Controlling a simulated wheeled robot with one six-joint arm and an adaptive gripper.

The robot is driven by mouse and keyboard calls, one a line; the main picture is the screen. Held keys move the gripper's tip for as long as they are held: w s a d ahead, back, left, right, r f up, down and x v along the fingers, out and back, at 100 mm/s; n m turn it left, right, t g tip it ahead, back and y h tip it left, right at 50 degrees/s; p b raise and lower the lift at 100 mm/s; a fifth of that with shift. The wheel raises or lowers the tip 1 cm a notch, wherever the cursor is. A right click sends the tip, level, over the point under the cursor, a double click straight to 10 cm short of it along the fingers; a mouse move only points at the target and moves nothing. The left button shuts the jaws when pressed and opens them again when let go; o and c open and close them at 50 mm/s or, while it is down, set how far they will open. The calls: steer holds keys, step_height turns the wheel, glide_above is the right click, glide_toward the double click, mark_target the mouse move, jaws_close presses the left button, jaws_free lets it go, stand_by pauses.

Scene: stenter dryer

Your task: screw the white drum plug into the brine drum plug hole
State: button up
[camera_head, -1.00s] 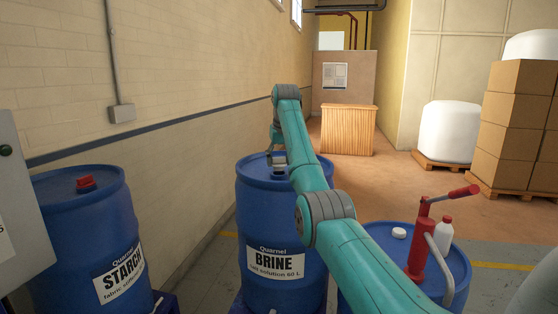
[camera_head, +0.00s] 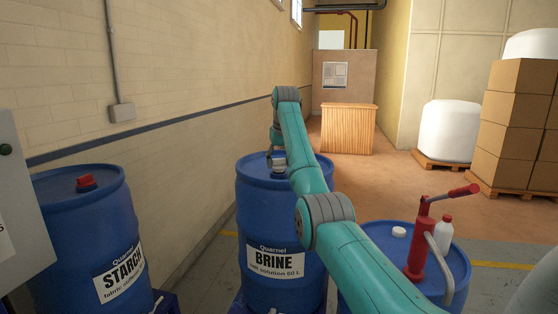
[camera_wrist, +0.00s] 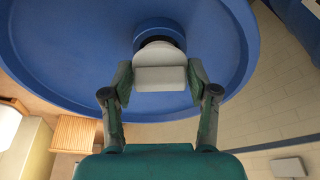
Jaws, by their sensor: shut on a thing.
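The brine drum (camera_head: 283,225) is blue with a white BRINE label and stands at the middle of the head view. Its blue top (camera_wrist: 60,60) fills much of the wrist view. My gripper (camera_wrist: 160,79) is shut on the white drum plug (camera_wrist: 160,74), one finger on each side. The plug is in line with a dark round plug hole fitting (camera_wrist: 160,37) on the drum top and partly covers it. I cannot tell whether the threads are engaged. In the head view my gripper (camera_head: 277,163) is low over the drum top, partly behind my arm.
A blue starch drum (camera_head: 90,230) with a red plug stands left. A blue drum (camera_head: 455,262) on the right carries a red hand pump (camera_head: 420,240), a white cap (camera_head: 399,232) and a white bottle (camera_head: 443,233). The wall (camera_head: 190,80) is close behind the brine drum.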

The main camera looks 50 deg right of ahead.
mark_target(279, 159)
steer(key=shift+f, duration=0.65)
steer(key=o, duration=1.3)
step_height(279, 159, up, 10)
steer(key=shift+o, duration=0.2)
